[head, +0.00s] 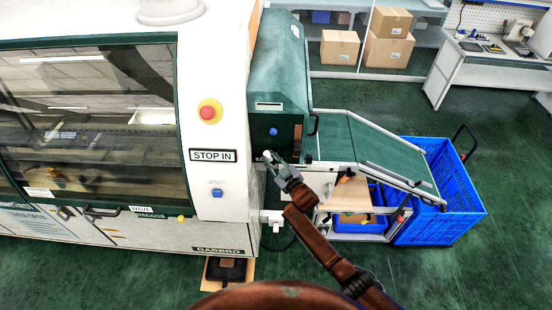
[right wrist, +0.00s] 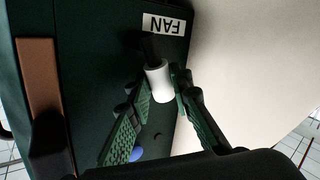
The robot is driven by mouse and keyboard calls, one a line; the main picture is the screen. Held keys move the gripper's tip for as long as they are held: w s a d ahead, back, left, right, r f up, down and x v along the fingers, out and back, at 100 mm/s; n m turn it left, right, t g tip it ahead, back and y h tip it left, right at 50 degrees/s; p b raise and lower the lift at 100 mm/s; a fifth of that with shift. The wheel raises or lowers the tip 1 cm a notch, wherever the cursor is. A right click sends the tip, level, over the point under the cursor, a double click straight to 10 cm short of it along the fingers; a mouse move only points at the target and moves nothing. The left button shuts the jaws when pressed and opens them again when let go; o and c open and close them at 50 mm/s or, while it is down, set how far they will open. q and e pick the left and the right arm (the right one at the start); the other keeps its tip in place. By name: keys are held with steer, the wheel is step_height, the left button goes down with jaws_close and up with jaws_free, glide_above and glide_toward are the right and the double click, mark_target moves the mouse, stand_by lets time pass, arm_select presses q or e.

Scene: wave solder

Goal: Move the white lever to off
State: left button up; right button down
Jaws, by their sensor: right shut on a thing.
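The white lever (right wrist: 158,82) is a short white cylinder on a dark stem, on a dark green panel below a FAN label (right wrist: 164,23) that appears upside down in the right wrist view. In the head view the lever (head: 267,155) is a small pale tip at the lower front of the green end housing. My right gripper (right wrist: 160,100) has its green-padded fingers on both sides of the lever and is shut on it. In the head view the right gripper (head: 277,165) is small and partly hides the lever's surroundings. My left gripper is not in view.
A blue button (head: 273,132) sits on the housing above the lever. The white machine body (head: 228,120) stands to the left, with a red button (head: 209,112). A sloping green conveyor (head: 375,145) runs right towards a blue crate (head: 467,195).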

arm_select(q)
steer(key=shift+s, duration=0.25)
arm_select(e)
steer(key=c, duration=1.8)
jaws_free()
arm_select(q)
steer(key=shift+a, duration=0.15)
arm_select(e)
steer(key=shift+o, duration=0.3)
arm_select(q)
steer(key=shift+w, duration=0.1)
arm_select(e)
steer(key=v, duration=1.2)
steer(key=shift+f, duration=0.1)
